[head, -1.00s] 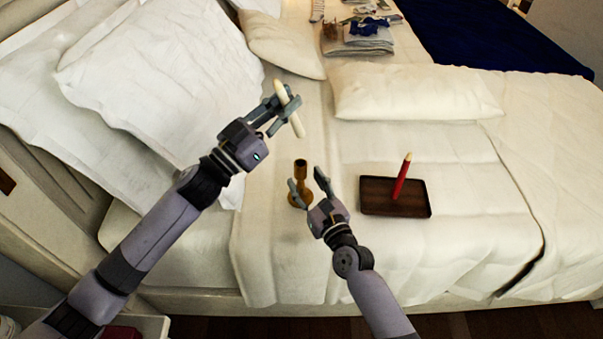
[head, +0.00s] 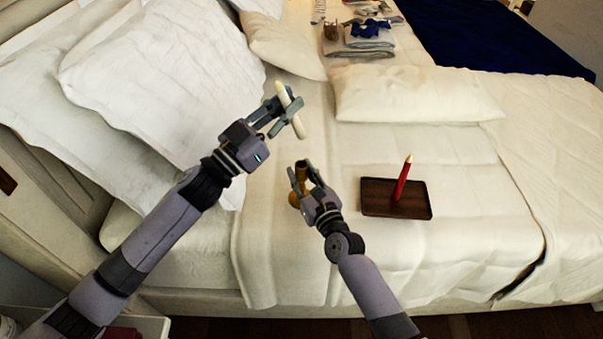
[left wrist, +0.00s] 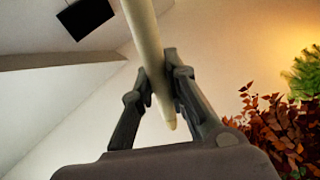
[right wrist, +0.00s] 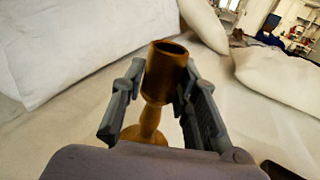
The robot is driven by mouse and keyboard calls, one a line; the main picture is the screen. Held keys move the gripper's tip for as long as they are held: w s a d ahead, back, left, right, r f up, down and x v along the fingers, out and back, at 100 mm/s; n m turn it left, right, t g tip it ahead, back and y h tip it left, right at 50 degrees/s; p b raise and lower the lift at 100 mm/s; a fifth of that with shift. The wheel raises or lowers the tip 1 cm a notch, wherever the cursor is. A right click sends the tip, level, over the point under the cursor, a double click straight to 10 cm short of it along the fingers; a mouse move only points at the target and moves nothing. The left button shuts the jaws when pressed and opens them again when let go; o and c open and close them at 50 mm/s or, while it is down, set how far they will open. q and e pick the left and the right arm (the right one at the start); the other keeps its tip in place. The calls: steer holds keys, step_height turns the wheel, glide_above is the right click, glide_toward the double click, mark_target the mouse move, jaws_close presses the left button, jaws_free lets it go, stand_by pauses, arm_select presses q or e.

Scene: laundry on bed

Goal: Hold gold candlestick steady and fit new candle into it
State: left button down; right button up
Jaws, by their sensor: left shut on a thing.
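The gold candlestick (head: 301,164) stands upright on the bed, its socket empty, and shows large in the right wrist view (right wrist: 164,75). My right gripper (head: 302,172) is open, with one finger on each side of the candlestick's upper part; a gap shows at the left finger in the right wrist view. My left gripper (head: 286,108) is shut on a cream candle (head: 298,127), held tilted above the bed, behind and higher than the candlestick. The candle crosses between the fingers in the left wrist view (left wrist: 145,40).
A dark wooden tray (head: 376,207) with a red candle (head: 403,178) lies right of the candlestick. White pillows (head: 160,90) lie at left, and another pillow (head: 415,93) lies behind the tray. Folded clothes (head: 362,45) are far back. Bare sheet surrounds the candlestick.

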jaws_close()
stand_by(0.5)
arm_select(q)
steer(key=shift+w+d+r, duration=0.1)
steer(key=shift+d+r, duration=0.15)
steer(key=shift+w+d+r+g+y, duration=0.1)
steer(key=shift+w+d+g+y, duration=0.2)
steer(key=shift+d+y, duration=0.2)
steer(key=shift+w+d+r+g+y, duration=0.1)
steer(key=shift+w+d+g+y, duration=0.25)
steer(key=shift+d, duration=0.25)
steer(key=shift+w+d+f+y, duration=0.1)
steer(key=shift+w+f+y, duration=0.05)
steer(key=shift+f+y, duration=0.2)
steer(key=shift+w+f+n+y, duration=0.25)
steer(key=shift+f+n+y, duration=0.15)
steer(key=shift+f+y, duration=0.4)
steer(key=shift+r, duration=0.1)
